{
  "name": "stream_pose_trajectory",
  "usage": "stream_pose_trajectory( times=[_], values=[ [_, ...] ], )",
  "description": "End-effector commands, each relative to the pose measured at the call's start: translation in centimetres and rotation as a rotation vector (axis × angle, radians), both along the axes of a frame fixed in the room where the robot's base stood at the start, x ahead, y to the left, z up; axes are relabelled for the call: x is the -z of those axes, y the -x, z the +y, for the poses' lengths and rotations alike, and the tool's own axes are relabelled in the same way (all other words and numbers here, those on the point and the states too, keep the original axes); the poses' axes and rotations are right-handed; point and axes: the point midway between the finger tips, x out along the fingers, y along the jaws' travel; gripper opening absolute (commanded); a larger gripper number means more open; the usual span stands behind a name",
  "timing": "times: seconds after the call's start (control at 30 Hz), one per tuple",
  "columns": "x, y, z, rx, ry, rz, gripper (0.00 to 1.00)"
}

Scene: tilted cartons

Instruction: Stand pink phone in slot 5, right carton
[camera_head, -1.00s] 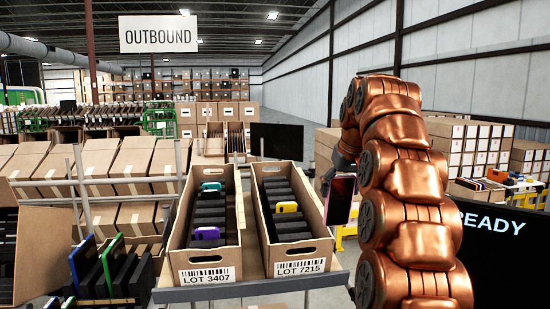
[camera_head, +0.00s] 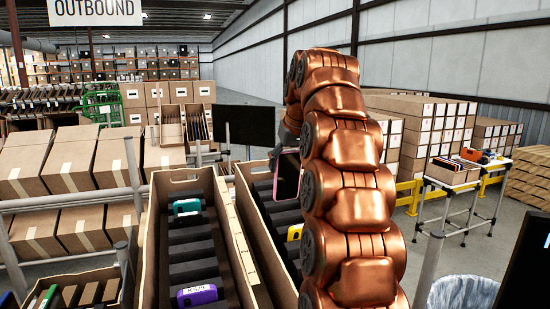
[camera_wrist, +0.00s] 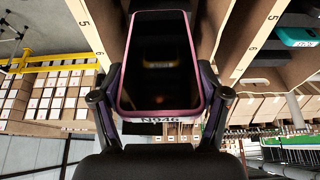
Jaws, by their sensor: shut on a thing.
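My gripper (camera_wrist: 163,98) is shut on the pink phone (camera_wrist: 160,60), with one finger on each side edge. The phone has a pink rim, a dark screen and a white label at its lower end in the wrist view. In the head view the phone (camera_head: 289,177) is upright and slightly tilted, over the right carton (camera_head: 226,196). My arm covers part of that carton, and contact with its slots cannot be told. A yellow phone (camera_head: 295,232) stands in the right carton. In the wrist view, carton walls carrying a 5 and a 6 flank the held phone.
The left carton (camera_head: 145,262) stands close beside the right one, with a teal phone (camera_head: 187,207) and a purple phone (camera_head: 197,294) among black dividers. A dark screen panel (camera_head: 250,124) stands behind.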

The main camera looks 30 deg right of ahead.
Motion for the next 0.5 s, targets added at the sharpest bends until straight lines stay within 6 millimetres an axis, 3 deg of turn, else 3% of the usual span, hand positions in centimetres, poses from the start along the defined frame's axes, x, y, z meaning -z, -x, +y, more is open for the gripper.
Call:
stream_pose_trajectory(
  times=[0.5],
  values=[
    [1.8, -0.3, 0.0, 0.0, -0.002, -0.001, 0.27]
  ],
)
